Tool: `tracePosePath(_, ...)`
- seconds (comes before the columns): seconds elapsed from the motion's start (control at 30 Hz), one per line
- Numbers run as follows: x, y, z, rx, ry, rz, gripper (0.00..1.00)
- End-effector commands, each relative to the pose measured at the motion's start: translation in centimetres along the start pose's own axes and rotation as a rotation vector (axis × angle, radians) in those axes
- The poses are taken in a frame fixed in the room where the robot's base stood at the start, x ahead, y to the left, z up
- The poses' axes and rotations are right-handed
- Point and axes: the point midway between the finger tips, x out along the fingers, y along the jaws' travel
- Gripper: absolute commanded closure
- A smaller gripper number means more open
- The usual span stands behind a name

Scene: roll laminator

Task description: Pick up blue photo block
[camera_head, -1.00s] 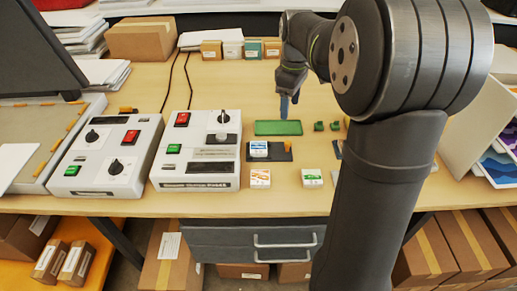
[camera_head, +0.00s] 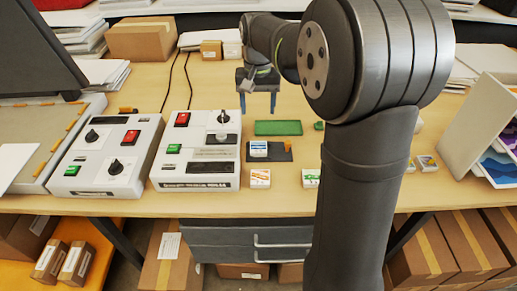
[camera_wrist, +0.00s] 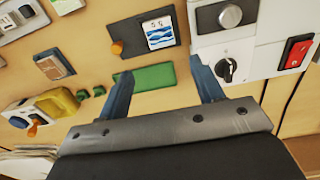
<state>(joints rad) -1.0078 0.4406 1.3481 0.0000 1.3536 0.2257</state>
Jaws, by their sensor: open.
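The blue photo block (camera_head: 259,149), white with a blue wave picture, sits on the left part of a dark plate (camera_head: 282,156). It also shows in the wrist view (camera_wrist: 159,33), on the dark plate (camera_wrist: 127,36) with an orange peg (camera_wrist: 117,47) beside it. My gripper (camera_head: 258,105) is above the table, behind the block and the green tray. In the wrist view my gripper (camera_wrist: 160,71) is open and empty, its two blue fingers spread on either side of the green tray's end. The block lies beyond the fingertips, apart from them.
A green tray (camera_head: 278,128) lies between gripper and plate. Two white control boxes (camera_head: 197,150) (camera_head: 107,155) stand left. An orange-pictured block (camera_head: 260,178) and a green-pictured block (camera_head: 311,178) sit at the front edge. My arm hides part of the table's right side.

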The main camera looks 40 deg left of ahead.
Motion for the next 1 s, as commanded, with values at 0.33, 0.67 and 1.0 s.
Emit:
tracePosePath(0.33,7.6,0.1,0.0,-0.002,-0.003,0.001,0.39)
tracePosePath(0.67,10.6,0.1,-0.1,-0.002,-0.001,0.000,0.39)
tracePosePath(1.0,14.9,0.2,-0.3,-0.003,-0.001,-0.001,0.39)
